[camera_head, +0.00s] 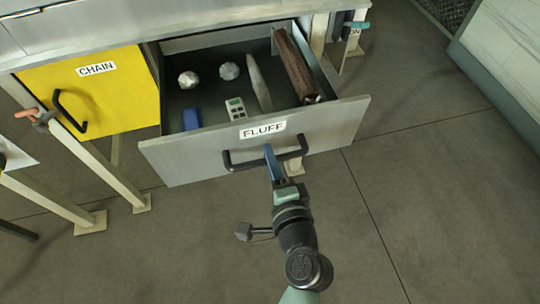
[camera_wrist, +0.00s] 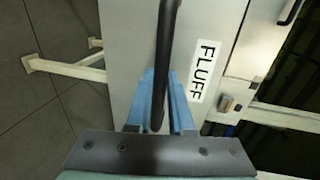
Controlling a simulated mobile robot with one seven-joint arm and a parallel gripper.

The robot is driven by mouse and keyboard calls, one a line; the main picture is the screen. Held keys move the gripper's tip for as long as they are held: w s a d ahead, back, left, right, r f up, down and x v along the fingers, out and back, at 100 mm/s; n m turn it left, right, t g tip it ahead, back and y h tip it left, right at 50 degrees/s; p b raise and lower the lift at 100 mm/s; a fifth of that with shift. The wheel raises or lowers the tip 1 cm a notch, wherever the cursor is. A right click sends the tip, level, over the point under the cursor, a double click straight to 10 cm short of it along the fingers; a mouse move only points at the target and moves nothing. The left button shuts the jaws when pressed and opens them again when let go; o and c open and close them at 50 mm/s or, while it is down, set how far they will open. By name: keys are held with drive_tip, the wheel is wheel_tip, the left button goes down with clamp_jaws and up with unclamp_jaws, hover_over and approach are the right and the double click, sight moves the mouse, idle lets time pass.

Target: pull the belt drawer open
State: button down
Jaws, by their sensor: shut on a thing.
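A grey drawer (camera_head: 190,159) labelled FLUFF stands pulled out, its inside visible in the head view. My gripper (camera_head: 269,152) is shut on its black bar handle (camera_head: 236,166). In the wrist view the blue fingers of my gripper (camera_wrist: 163,100) are on either side of the handle (camera_wrist: 168,40), and the FLUFF label (camera_wrist: 204,72) shows beside them on the drawer front (camera_wrist: 124,90). A yellow drawer (camera_head: 105,100) labelled CHAIN, with a black handle (camera_head: 66,112), is to the left and looks shut. No label reading BELT shows.
The grey drawer holds two silvery faceted balls, a blue block (camera_head: 192,119), a small keypad device (camera_head: 236,109), a pale pointed piece (camera_head: 259,84) and a brown roll (camera_head: 297,66). Table legs stand at left. A pale cabinet (camera_head: 506,60) is at right. The floor between is clear.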

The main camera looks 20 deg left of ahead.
drive_tip(key=c, duration=0.8)
unclamp_jaws()
drive_tip(key=b+v, duration=0.1)
drive_tip(key=v, duration=1.2)
